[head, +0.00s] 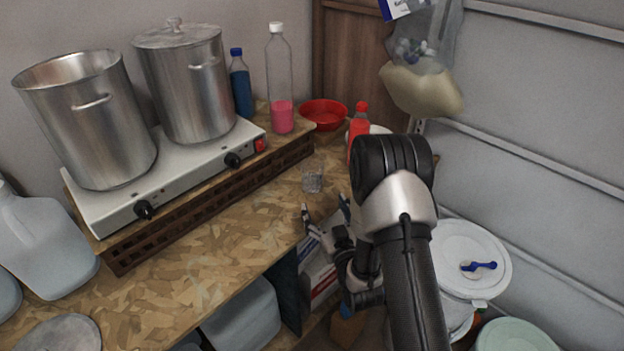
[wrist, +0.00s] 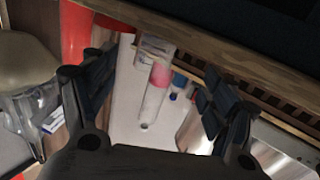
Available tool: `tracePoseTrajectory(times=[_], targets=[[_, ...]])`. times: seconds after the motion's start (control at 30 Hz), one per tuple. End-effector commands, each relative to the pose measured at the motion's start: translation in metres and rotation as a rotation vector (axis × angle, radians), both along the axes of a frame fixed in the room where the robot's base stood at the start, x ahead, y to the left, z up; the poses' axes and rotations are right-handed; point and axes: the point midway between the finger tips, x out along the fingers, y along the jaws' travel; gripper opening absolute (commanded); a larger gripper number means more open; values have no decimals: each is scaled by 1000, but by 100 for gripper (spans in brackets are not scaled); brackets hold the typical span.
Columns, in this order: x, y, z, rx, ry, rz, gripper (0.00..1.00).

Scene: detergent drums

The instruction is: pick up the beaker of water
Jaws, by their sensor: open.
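The beaker (head: 313,178) is a small clear vessel standing upright on the chipboard worktop (head: 215,240), in front of the rack under the hotplate. Its water level is too faint to make out. A small clear vessel, apparently the same beaker (wrist: 153,48), shows between my fingers in the wrist view, in front of the pink bottle. My gripper (head: 325,212) is open and empty at the worktop's front edge, nearer the camera than the beaker and apart from it. In the wrist view my gripper's (wrist: 150,100) two fingers stand wide apart.
Two steel pots (head: 95,125) (head: 185,85) stand on a white hotplate (head: 185,165). Behind are a pink-liquid bottle (head: 281,115), a blue bottle (head: 241,88), a red bowl (head: 323,112) and a red bottle (head: 359,128). White drums (head: 465,245) stand at the right.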

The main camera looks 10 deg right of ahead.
Motion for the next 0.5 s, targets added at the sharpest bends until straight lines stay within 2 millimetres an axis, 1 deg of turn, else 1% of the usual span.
tracePoseTrajectory(times=[0.03,0.1,0.23,0.33,0.5], targets=[[13,2,1,-1,-6,1,78],[28,3,1,0,-6,0,78],[53,6,0,-1,-3,1,78],[67,7,0,-1,-2,0,78],[77,7,1,1,0,-1,78]])
